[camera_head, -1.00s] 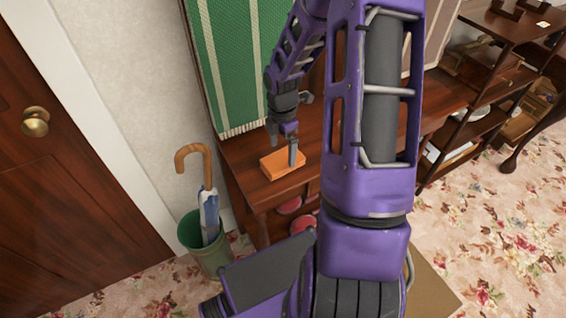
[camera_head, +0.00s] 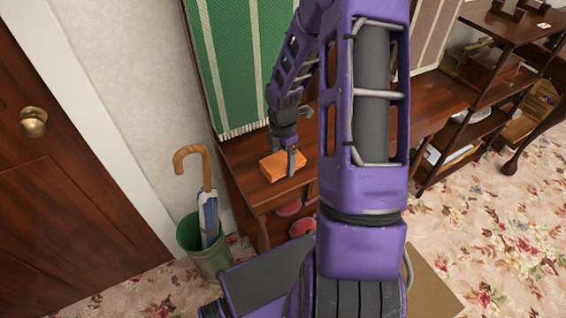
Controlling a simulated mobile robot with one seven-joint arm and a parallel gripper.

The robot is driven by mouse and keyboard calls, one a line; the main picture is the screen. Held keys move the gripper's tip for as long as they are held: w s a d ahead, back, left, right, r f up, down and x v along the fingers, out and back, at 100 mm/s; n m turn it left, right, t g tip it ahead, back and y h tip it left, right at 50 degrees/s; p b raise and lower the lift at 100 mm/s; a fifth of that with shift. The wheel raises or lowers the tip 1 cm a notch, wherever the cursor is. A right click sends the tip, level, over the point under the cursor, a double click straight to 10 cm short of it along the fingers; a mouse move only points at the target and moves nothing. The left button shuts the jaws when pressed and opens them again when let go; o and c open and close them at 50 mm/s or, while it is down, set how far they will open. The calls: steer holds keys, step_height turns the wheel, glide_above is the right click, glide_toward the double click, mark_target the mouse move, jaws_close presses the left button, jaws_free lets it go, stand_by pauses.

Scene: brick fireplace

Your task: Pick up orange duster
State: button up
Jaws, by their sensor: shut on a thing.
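The orange duster (camera_head: 276,167) is a small orange block on the left end of the dark wooden table (camera_head: 247,191). My gripper (camera_head: 287,160) comes down over it from above and is shut on it. One dark finger shows in front of the duster's right part; the other finger is hidden. I cannot tell whether the duster is lifted off the tabletop.
A green bin (camera_head: 217,265) with a cane-handled umbrella (camera_head: 207,200) stands left of the table. A green striped textile (camera_head: 232,65) hangs behind it. A wooden door (camera_head: 60,180) is at left. Shelves (camera_head: 482,130) stand at right. Flowered carpet (camera_head: 490,235) is free at lower right.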

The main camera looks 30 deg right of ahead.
mark_target(283, 159)
step_height(283, 159, up, 10)
steer(key=shift+r+p, duration=0.1)
steer(key=shift+p, duration=1)
steer(key=o, duration=0.6)
steer(key=c, duration=0.4)
steer(key=shift+c, duration=0.2)
steer(key=shift+w+d, duration=0.1)
